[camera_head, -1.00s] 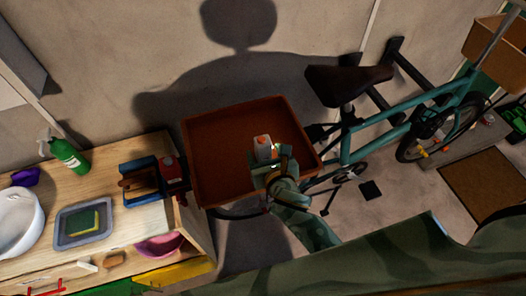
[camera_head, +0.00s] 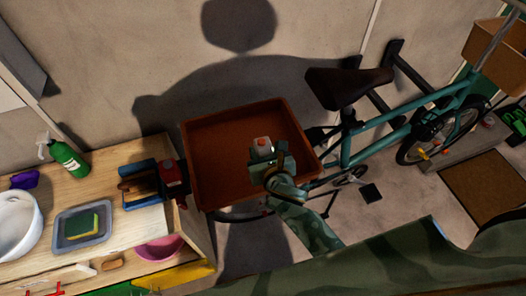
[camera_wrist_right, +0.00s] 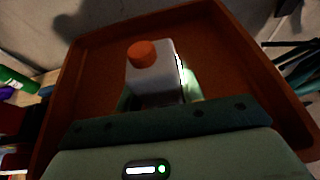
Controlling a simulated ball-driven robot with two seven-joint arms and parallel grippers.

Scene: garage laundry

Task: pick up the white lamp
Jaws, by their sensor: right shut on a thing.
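The white lamp (camera_head: 259,147) is a small boxy white body with an orange round top. It shows close up in the right wrist view (camera_wrist_right: 155,88), upright in front of the inside of a brown tray (camera_head: 191,139). My right gripper (camera_head: 268,158) is shut on the lamp, over the tray's right half. The gripper hides the lamp's lower part, so I cannot tell whether it touches the tray's bottom. My left gripper is not in view.
A wooden worktop (camera_head: 107,187) at left holds a green bottle (camera_head: 68,157), a blue-grey tray (camera_head: 64,239) with a sponge, a white bowl (camera_head: 17,225) and a red and black item (camera_head: 173,178). A teal bicycle (camera_head: 400,133) stands at right. The brown tray's walls surround the lamp.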

